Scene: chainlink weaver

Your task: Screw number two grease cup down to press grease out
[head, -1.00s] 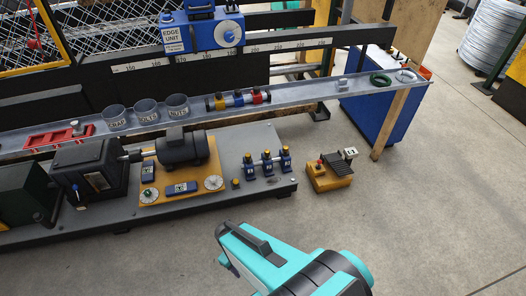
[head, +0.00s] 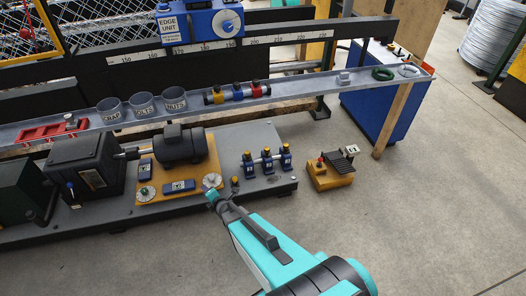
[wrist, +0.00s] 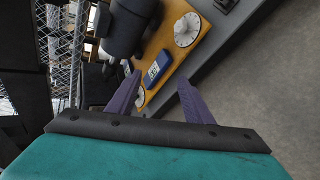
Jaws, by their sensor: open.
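Three blue bearing blocks with yellow grease cups on top stand in a row on one shaft, on the grey machine base. The middle block's cup (head: 266,151) stands between the left cup (head: 247,154) and the right cup (head: 286,147). The numbers on the blocks are too small to read surely. My gripper (head: 211,194) is low at the base's front edge, left of and nearer than the blocks. In the wrist view my gripper's two purple fingers (wrist: 159,79) are spread and empty. No grease cup is recognisable in the wrist view.
A yellow plate (head: 205,163) carries a dark motor (head: 179,146), two white dials and blue boxes. A small yellow-topped piece (head: 235,182) stands near my gripper. A grey tray (head: 306,91) runs above the blocks. A yellow pedal box (head: 327,174) is on the floor to the right.

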